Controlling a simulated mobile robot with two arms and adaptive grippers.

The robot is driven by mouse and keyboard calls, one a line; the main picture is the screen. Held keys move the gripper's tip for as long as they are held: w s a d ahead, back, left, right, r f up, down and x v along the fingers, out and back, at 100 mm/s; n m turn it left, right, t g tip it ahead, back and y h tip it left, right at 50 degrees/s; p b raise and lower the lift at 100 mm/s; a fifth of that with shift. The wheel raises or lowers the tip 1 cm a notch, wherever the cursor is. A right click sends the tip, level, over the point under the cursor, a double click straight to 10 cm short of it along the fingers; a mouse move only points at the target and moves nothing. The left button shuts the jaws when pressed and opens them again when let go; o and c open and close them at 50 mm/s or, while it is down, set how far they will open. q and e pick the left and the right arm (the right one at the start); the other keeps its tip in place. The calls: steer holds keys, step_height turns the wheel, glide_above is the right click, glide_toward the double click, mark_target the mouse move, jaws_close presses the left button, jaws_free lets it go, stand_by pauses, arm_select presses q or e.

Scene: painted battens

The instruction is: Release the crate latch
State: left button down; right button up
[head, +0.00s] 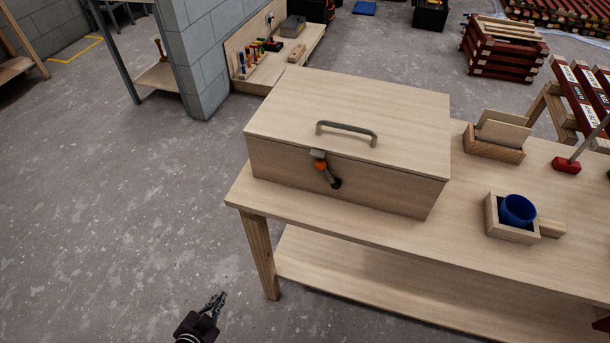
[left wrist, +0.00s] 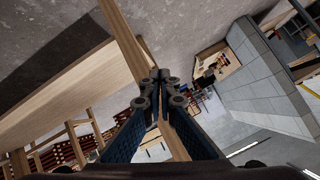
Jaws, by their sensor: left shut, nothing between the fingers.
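A closed wooden crate (head: 345,140) sits on the left part of a wooden table (head: 370,235). A grey handle (head: 347,132) is on its lid. The crate latch (head: 325,170) is on the front face, with a grey catch at the lid edge, an orange part and a dark lower end. My left gripper (head: 218,302) is low at the bottom of the head view, left of the table and well apart from the crate. In the left wrist view my left gripper (left wrist: 160,75) is shut and empty. My right gripper is not in view.
On the table to the right are a wooden holder with boards (head: 497,138), a small box (head: 510,225) with a blue cup (head: 517,209), and a red-based tool (head: 566,165). The table has a lower shelf (head: 350,275). The floor (head: 120,220) to the left is clear.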

mark_target(326, 173)
arm_select(q)
steer(key=w+d+r+m+t+h, duration=0.2)
steer(key=w+r+m, duration=0.15)
steer(key=r, duration=0.55)
steer(key=w+d+r+m+t+h, duration=0.25)
steer(key=w+r, duration=0.25)
steer(key=r, duration=0.5)
steer(key=s+d+r+m+g+h, duration=0.1)
steer(key=d+r+m+h, duration=0.3)
steer(key=r, duration=0.6)
steer(key=s+d+r+m+g+h, duration=0.2)
steer(key=d+r+m+h, duration=0.3)
steer(key=r, duration=0.5)
steer(key=s+d+m, duration=0.1)
steer(key=m, duration=0.1)
steer(key=shift+m+b, duration=0.3)
steer(key=shift+m, duration=0.1)
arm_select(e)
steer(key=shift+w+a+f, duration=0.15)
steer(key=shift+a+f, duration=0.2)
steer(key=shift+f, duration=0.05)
arm_select(q)
steer(key=shift+r, duration=0.1)
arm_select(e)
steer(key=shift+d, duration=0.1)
arm_select(q)
steer(key=shift+w, duration=0.1)
